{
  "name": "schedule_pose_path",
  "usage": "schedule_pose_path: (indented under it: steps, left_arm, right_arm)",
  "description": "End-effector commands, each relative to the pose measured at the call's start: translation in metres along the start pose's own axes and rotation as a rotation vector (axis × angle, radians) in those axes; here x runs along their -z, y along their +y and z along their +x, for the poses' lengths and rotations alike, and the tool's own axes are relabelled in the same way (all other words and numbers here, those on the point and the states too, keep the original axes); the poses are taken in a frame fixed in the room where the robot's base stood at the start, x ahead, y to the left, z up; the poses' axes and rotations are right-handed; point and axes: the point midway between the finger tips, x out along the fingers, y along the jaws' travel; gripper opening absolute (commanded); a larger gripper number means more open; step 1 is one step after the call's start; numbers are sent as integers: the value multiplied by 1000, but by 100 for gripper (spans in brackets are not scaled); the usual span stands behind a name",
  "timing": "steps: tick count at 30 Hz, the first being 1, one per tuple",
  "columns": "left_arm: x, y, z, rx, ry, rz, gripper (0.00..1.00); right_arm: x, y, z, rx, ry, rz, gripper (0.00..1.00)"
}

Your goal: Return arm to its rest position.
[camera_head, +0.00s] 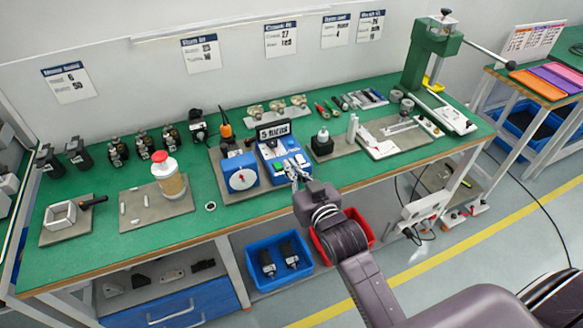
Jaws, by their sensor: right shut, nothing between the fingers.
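My right gripper (296,172) is at the front edge of the green workbench (110,232), in front of a blue device with a small display (273,131). Its fingers are shut with nothing between them. The fingertips overlap the device's lower front in the picture; I cannot tell whether they touch it. My right arm (362,280) comes in from the lower right and reaches up to the bench edge. My left gripper is not in view.
On the bench stand a blue dial box (239,174), a red-capped bottle (168,180) and a green press (432,55). Below are a blue bin (262,284), a red bin (357,218) and a power strip (425,207). Open floor lies to the right.

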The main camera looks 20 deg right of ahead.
Motion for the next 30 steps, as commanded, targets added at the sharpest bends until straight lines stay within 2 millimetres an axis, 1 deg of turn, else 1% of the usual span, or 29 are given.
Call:
schedule_pose_path:
  steps: [11,14,16,17,20,21,23,24,27,30]
  left_arm:
    - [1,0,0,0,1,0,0]
    - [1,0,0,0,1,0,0]
    - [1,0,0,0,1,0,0]
    - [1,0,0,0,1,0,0]
    - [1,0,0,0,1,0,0]
    - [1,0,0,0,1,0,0]
    - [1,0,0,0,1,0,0]
    - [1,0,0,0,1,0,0]
    - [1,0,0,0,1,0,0]
    - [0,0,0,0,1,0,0]
  right_arm:
    - [-1,0,0,0,-3,0,0]
    - [-11,0,-7,0,-46,-4,0]
    - [-28,-1,-19,1,-117,-11,0]
    - [-38,-1,-26,1,-158,-14,0]
    - [-76,-3,-60,8,-328,-29,0]
    - [-91,-4,-77,12,-402,-37,0]
    - [-112,-6,-104,18,-510,-48,0]
    - [-123,-6,-121,23,-574,-55,0]
    - [-145,-8,-160,35,-711,-71,0]
    - [-160,-10,-194,48,-822,-84,0]
